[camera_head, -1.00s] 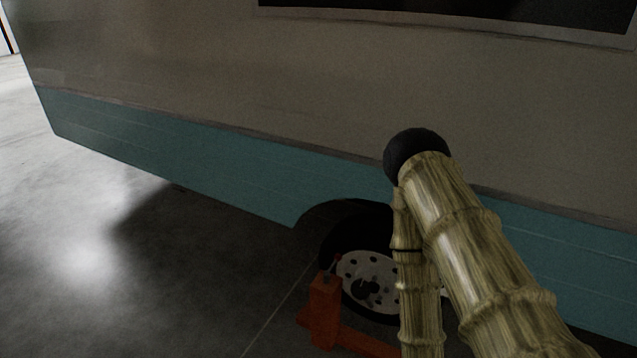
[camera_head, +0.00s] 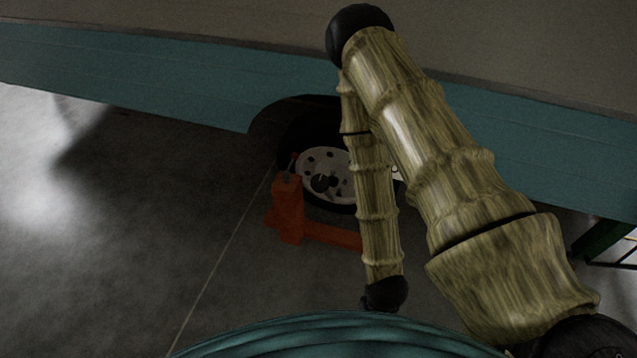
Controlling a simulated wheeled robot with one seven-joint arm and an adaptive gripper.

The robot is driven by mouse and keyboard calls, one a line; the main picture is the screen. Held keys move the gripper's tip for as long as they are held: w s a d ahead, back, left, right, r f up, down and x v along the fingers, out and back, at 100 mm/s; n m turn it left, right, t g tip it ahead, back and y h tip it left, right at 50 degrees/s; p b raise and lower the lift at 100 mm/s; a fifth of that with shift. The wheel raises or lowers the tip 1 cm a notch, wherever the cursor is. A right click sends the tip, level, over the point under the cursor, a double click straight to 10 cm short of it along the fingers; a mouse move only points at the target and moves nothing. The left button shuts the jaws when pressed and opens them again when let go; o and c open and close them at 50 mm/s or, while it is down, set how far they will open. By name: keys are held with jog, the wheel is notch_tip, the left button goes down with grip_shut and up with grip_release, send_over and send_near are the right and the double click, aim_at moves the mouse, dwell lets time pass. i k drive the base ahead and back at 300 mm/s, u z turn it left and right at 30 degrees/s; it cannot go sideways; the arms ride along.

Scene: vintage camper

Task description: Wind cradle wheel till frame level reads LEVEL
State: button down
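An orange-red stand (camera_head: 289,207), which looks like the cradle, is on the floor in front of the camper's road wheel (camera_head: 310,160). It has an upright post and a low bar running right behind my arm. No frame level or reading can be made out. My forearm hangs down in front of the stand's right part and hides it. My gripper is not visible; the arm passes out of sight near the bottom edge.
The camper's teal lower side (camera_head: 170,97) spans the view above the wheel. Bare grey floor (camera_head: 110,240) lies open at left. A dark green frame (camera_head: 603,240) stands at the far right.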

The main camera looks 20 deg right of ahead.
aim_at(320, 183)
jog(key=z, duration=1.05)
jog(key=k, duration=0.3)
jog(key=u, duration=0.35)
jog(key=i, duration=0.85)
jog(key=u, duration=0.65)
